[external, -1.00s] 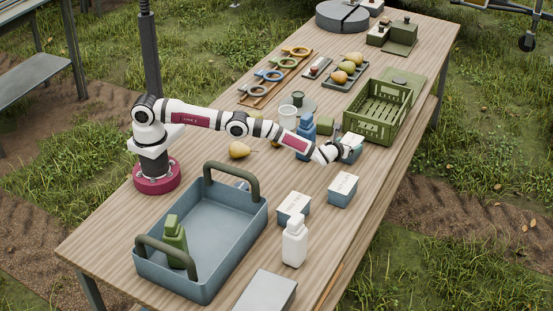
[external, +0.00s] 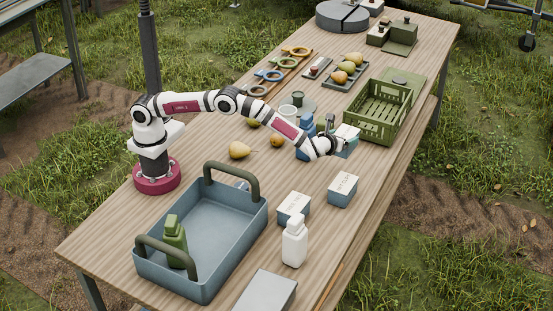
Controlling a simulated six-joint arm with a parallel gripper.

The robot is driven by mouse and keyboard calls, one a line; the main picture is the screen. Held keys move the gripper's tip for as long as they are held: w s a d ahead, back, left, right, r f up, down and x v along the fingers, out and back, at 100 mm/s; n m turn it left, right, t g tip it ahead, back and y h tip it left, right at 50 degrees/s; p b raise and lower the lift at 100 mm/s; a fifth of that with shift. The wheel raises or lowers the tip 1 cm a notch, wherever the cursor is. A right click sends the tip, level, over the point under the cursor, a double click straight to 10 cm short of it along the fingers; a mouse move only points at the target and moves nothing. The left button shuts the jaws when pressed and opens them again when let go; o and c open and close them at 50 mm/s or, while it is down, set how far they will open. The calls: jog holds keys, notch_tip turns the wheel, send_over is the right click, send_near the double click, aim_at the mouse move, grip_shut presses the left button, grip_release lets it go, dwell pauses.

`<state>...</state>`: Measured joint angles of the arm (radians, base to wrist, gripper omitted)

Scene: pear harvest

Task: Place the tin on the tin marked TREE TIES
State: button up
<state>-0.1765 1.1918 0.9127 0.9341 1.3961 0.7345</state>
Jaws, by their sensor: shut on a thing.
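My gripper (external: 338,147) is shut on a blue tin with a white top (external: 347,133), right of the blue bottle and near the green crate. The gripper partly hides this tin, and it looks slightly raised from the table. Two similar blue tins with white lettered tops stand nearer the camera: one tin (external: 342,196) towards the right table edge, and another tin (external: 292,217) to its left. The lettering is too small to read, so I cannot tell which is marked TREE TIES.
A green crate (external: 372,131) stands beyond the gripper. A blue bottle (external: 306,123) is close to my wrist. A white bottle (external: 294,243) stands near the front tins. A blue tray with handles (external: 219,267) holds a green bottle (external: 175,240).

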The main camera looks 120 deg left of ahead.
jog(key=shift+d+r, duration=0.4)
jog(key=shift+d, duration=0.15)
jog(key=d+r+m+t, duration=0.1)
jog(key=d+r+t, duration=0.1)
jog(key=d, duration=1.7)
jog(key=shift+s+d+r+m, duration=0.2)
jog(key=shift+d+r+m, duration=0.1)
jog(key=shift+d+r, duration=0.05)
jog(key=shift+m+t+h, duration=0.4)
jog(key=shift+m+t, duration=0.1)
jog(key=s+d, duration=0.1)
jog(key=d, duration=0.2)
jog(key=s+d+r, duration=0.1)
jog(key=s+d, duration=0.1)
jog(key=d, duration=0.2)
jog(key=s+d+r, duration=0.1)
jog(key=d, duration=0.2)
jog(key=shift+s+d, duration=0.2)
jog(key=shift+d, duration=0.15)
jog(key=s+d+r+m+t, duration=0.1)
jog(key=s+d+r, duration=0.1)
jog(key=s+d, duration=0.4)
jog(key=shift+s+d, duration=0.4)
jog(key=shift+d, duration=0.8)
send_over(284, 212)
notch_tip(284, 212, down, 7)
jog(key=shift+f+t, duration=0.3)
jog(key=shift+f, duration=1.65)
